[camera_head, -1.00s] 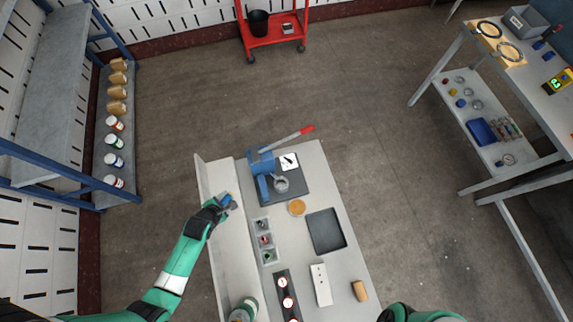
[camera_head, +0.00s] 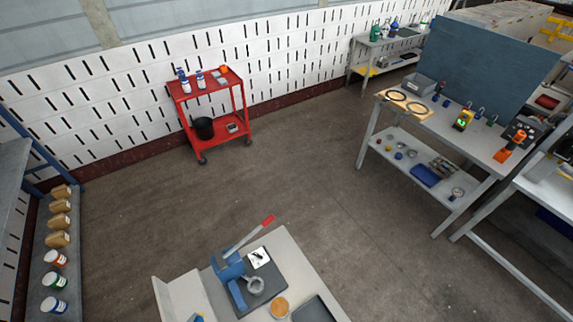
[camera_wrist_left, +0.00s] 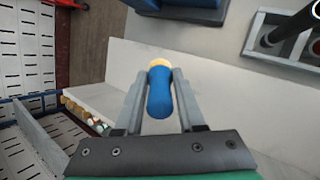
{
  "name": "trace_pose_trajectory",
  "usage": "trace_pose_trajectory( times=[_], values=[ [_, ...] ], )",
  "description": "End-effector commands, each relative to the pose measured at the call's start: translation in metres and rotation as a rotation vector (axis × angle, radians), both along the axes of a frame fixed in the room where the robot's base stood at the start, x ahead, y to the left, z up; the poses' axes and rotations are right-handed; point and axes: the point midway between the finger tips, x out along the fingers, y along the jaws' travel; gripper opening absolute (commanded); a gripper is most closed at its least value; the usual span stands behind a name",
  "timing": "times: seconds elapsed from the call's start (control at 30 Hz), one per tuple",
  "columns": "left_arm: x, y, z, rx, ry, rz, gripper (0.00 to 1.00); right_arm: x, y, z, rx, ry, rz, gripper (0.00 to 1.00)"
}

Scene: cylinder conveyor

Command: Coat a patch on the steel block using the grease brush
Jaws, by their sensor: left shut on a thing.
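My left gripper (camera_wrist_left: 159,80) is shut on a short blue handle with a tan end, which looks like the grease brush (camera_wrist_left: 160,92). The fingers press on both sides of the handle, and bristles cannot be made out. The brush is held above the pale bench surface in the left wrist view. In the head view, a round tin with orange-tan contents (camera_head: 279,307) sits on the bench, perhaps the grease. I cannot pick out the steel block in the current views. My right gripper is not in view.
A blue bench tool with a red-tipped lever (camera_head: 232,267) stands on a dark mat (camera_head: 276,270), beside a grey ring-shaped part (camera_head: 255,286). A dark tray (camera_head: 318,310) shows at the bottom edge. A grey compartment box (camera_wrist_left: 254,38) is at upper right in the wrist view.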

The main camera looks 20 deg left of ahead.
Motion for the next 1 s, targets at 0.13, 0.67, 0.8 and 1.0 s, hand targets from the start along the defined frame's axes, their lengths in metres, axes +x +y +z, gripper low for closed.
trace_pose_trajectory(
  times=[0.13,0.67,0.8,1.0],
  values=[
    [0.0,0.0,0.061,0.001,-0.001,0.0,0.0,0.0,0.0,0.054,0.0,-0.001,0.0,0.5],
    [0.0,0.0,0.092,0.0,0.0,0.0,0.0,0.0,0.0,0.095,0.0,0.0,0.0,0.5],
    [0.0,0.0,0.092,-0.003,0.0,0.001,0.0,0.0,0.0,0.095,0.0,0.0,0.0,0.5],
    [0.0,0.001,0.092,-0.062,0.008,0.011,0.0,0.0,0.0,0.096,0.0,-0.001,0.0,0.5]
  ],
)
